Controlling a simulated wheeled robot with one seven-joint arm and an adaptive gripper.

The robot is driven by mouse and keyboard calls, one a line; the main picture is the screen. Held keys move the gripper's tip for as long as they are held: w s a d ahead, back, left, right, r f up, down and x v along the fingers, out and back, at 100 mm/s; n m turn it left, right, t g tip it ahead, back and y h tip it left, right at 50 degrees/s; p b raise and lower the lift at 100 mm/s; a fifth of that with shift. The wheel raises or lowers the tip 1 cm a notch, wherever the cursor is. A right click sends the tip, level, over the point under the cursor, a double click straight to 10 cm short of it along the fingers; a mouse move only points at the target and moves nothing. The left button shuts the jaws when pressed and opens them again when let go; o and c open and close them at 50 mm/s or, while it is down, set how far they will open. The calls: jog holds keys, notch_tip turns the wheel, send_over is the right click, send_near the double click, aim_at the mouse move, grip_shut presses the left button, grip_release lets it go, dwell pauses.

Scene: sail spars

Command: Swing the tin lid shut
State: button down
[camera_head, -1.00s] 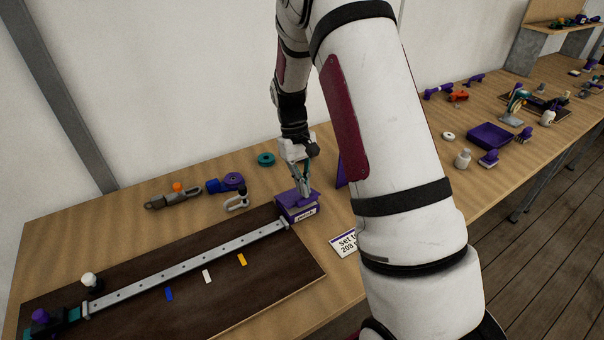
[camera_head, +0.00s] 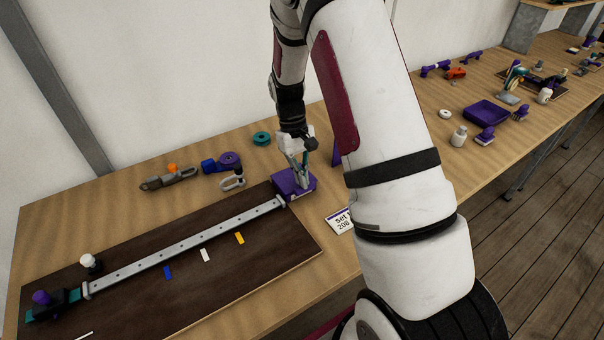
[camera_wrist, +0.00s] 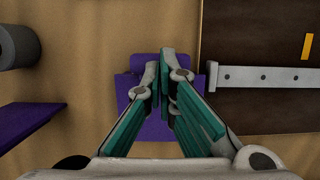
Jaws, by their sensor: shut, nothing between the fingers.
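The purple tin (camera_head: 286,188) stands on the table at the right end of the long metal bar. In the head view its top looks like a flat purple face. I cannot clearly make out a gap between lid and body. My gripper (camera_head: 300,184) is shut and empty, pointing down with its fingertips at the tin's top. In the wrist view the gripper (camera_wrist: 165,85) covers the middle of the purple tin (camera_wrist: 125,95), and its hinge-like upper part (camera_wrist: 152,59) shows beyond the fingers. Whether the fingertips touch the lid is hidden.
The bar (camera_head: 185,247) lies on a dark board (camera_head: 240,290) left of the tin. A white sign (camera_head: 340,220) stands at the right. A grey clevis (camera_head: 232,181), a teal ring (camera_head: 261,138) and an upright purple piece (camera_wrist: 30,122) are near.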

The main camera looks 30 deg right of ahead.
jog(key=shift+f, duration=0.25)
jog(key=v, duration=0.8)
dwell(0.5)
